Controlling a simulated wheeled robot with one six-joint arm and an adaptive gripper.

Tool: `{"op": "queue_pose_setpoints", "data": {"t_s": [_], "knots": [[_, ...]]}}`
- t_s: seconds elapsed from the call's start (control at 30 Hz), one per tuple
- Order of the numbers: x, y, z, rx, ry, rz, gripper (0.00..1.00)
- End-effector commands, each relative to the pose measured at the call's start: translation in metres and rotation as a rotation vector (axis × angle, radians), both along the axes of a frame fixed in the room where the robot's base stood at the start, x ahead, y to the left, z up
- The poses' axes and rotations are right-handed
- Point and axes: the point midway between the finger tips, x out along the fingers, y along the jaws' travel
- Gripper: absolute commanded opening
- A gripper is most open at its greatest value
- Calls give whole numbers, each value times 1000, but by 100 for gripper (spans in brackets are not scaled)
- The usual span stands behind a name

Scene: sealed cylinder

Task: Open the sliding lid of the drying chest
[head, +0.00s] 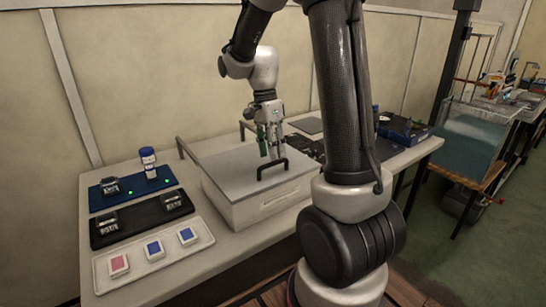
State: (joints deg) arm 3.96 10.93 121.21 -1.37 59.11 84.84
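The drying chest (254,209) is a pale box on the table, left of my arm's column. Its flat grey lid (225,165) covers the top. A black handle (272,168) stands on the lid near its front right part. My gripper (274,152) points down just above and behind the handle, overlapping it in this view. I cannot tell if the fingers touch the handle or how far apart they are. The inside of the chest is hidden under the lid.
Left of the chest are a blue tray (108,197) with a blue-capped bottle (149,162), a black tray (142,219), and a white tray (160,249) with one red and two blue squares. Dark items (403,130) lie at the right. A water tank (468,135) stands beyond the table.

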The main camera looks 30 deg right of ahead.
Motion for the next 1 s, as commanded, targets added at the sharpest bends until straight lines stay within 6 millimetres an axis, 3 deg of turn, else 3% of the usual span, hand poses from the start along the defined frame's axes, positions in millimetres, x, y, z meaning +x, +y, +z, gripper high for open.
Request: {"op": "queue_pose_setpoints", "data": {"t_s": [0.2,0.47,0.7,1.0], "knots": [[-5,0,-22,0,0,1,34],[-5,0,-25,0,-1,2,34],[-5,0,-24,0,-1,2,0],[-1,0,-24,0,-2,2,0]]}}
